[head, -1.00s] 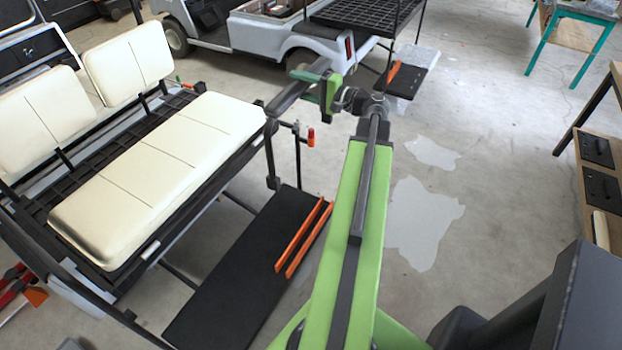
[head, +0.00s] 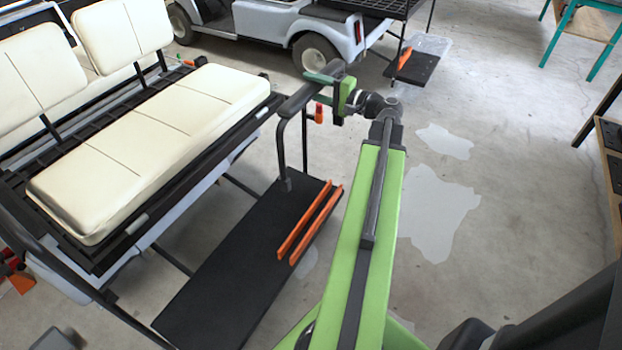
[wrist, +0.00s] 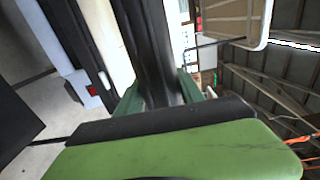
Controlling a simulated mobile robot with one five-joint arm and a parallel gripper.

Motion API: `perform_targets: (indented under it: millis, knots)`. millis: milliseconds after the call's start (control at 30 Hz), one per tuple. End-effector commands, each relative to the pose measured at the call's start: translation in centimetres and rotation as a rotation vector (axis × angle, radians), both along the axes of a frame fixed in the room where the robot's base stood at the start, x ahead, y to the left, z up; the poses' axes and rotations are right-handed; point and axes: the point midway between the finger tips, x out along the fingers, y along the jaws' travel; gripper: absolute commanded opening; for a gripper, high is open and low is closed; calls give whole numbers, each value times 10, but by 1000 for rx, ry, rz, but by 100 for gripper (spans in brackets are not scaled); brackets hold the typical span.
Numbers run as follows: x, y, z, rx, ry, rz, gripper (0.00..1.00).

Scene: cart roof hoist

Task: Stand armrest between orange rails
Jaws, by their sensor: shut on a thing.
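My gripper (head: 335,88) is shut on the dark armrest (head: 297,100), near the end of its bar nearest my arm. In the wrist view the armrest (wrist: 148,45) runs away between the green fingers (wrist: 160,95). In the head view a dark leg hangs from its far end, with a small foot over the black footboard (head: 215,280). Two parallel orange rails (head: 308,222) lie on the footboard, and the foot appears to their left. I cannot tell whether it touches the board.
The cart's cream seat (head: 150,135) and backrests stand left of the armrest. A thin post with an orange piece (head: 319,112) shows behind the armrest. A second white cart (head: 290,30) is behind. The concrete floor to the right is open, with a wooden bench (head: 612,140) at the edge.

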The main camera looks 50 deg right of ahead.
Motion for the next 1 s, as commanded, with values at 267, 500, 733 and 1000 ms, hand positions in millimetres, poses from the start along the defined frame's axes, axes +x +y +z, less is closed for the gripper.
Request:
perform_targets:
  millis: [267, 500, 733, 1000]
  knots:
    - [1, 1, -143, 1, -2, 1, 0]
    - [2, 2, -245, 1, -2, 1, 0]
    - [3, 3, -303, 1, -2, 1, 0]
    - [3, 3, -302, 1, -2, 2, 0]
